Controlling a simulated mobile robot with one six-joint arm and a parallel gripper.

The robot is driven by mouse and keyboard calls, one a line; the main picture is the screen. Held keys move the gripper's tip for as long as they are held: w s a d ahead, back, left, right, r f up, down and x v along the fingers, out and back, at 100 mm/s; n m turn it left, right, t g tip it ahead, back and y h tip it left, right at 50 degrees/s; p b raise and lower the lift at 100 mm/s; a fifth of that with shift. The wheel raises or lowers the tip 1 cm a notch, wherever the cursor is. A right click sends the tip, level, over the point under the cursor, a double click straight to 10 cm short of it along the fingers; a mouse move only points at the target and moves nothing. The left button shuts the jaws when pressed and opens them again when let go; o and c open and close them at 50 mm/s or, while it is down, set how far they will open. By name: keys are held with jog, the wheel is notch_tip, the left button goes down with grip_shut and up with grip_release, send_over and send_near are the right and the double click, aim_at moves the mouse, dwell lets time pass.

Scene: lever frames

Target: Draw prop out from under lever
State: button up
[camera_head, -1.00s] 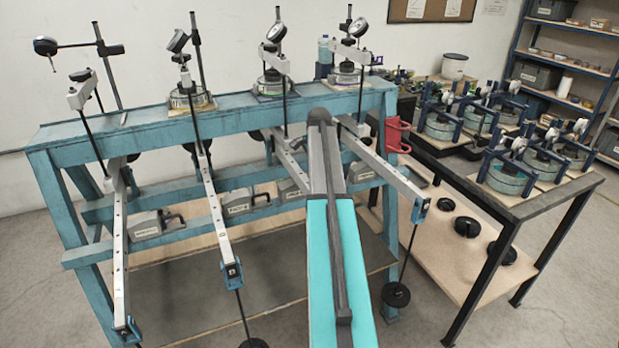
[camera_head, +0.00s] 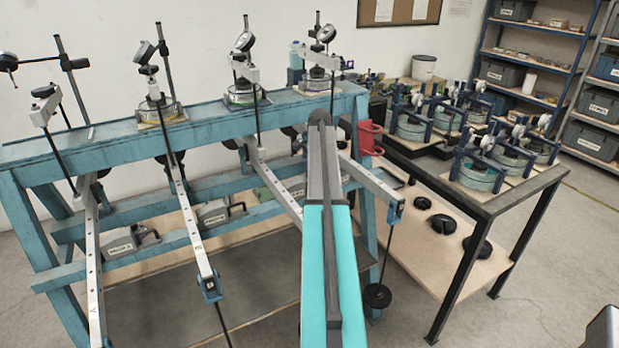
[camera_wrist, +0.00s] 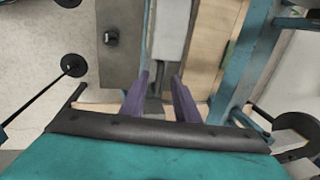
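Several pale metal levers slope forward from a teal frame (camera_head: 60,152) in the head view; the left (camera_head: 92,250), second (camera_head: 188,215) and right (camera_head: 375,182) levers are clear. Grey labelled blocks with black handles, apparently props, sit on the rails: one beside the left lever (camera_head: 120,243), one right of the second (camera_head: 214,215), and a partly hidden one farther right (camera_head: 294,191). My gripper (camera_wrist: 161,85) shows two purple fingers, parted and empty in the wrist view. A grey piece (camera_wrist: 172,25) lies beyond them; whether prop or lever I cannot tell.
A dial gauge (camera_head: 244,41) and others stand above the frame. A black hanging weight (camera_head: 377,295) is below the right lever. A dark-legged table (camera_head: 500,197) holds blue gauge units at right. Bare floor (camera_head: 560,270) is free there.

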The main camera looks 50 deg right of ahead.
jog(key=shift+a, duration=0.15)
jog(key=shift+r, duration=0.15)
jog(key=b+v, duration=0.2)
jog(key=v, duration=1.1)
jog(key=shift+r, duration=0.25)
dwell(0.4)
